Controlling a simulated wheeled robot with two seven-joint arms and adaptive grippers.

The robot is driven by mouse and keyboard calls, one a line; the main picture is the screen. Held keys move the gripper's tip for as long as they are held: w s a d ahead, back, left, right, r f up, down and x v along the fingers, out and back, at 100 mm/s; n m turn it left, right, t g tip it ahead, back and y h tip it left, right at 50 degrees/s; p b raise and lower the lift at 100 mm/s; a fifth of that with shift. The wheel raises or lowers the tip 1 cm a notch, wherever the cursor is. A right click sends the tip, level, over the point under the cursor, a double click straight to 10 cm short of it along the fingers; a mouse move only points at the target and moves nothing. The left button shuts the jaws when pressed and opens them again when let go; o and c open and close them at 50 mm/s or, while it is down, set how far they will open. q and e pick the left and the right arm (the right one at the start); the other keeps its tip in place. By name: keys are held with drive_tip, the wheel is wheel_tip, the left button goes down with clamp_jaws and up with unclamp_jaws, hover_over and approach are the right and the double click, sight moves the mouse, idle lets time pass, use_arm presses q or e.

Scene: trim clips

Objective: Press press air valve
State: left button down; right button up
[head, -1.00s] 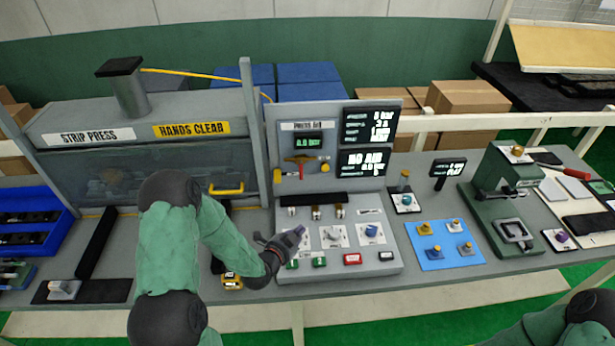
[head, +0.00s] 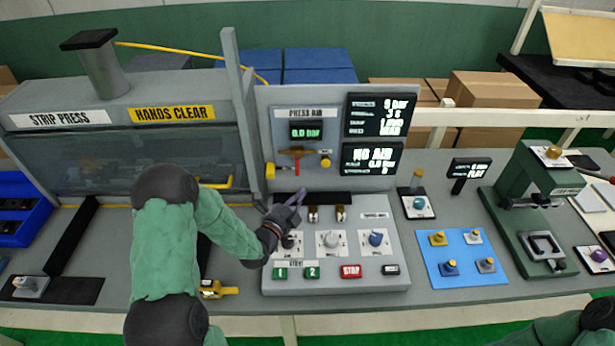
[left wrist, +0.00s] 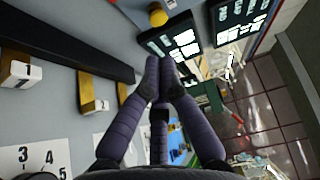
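The press air valve (head: 296,154) has a yellow-brown crosspiece and a red stem. It sits on the upright PRESS AIR panel (head: 282,128), below a green display reading 0.0 bar. A yellow knob (head: 325,161) is to its right; a yellow knob (left wrist: 157,15) also shows at the top of the left wrist view. My left gripper (head: 297,196) is below the valve, in front of the panel's lower edge and apart from the valve. In the left wrist view its purple fingers (left wrist: 159,68) meet at the tips with nothing seen between them. My right gripper is out of view.
The console (head: 335,268) below has dials, green buttons and a red STOP button (head: 350,271). A black bar (head: 330,197) runs along its back. The strip press (head: 130,160) stands left, with a yellow handle. A dark screen (head: 372,166) reads NO AIR. A blue mat (head: 462,280) lies right.

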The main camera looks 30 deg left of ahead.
sight(297, 166)
use_arm(q)
drive_tip(key=shift+w+f, duration=0.2)
drive_tip(key=shift+f, duration=0.1)
drive_tip(key=w, duration=1)
drive_tip(key=shift+w, duration=0.1)
drive_tip(key=a, duration=0.1)
drive_tip(key=s+a, duration=0.1)
drive_tip(key=a, duration=0.2)
drive_tip(key=shift+s, duration=0.35)
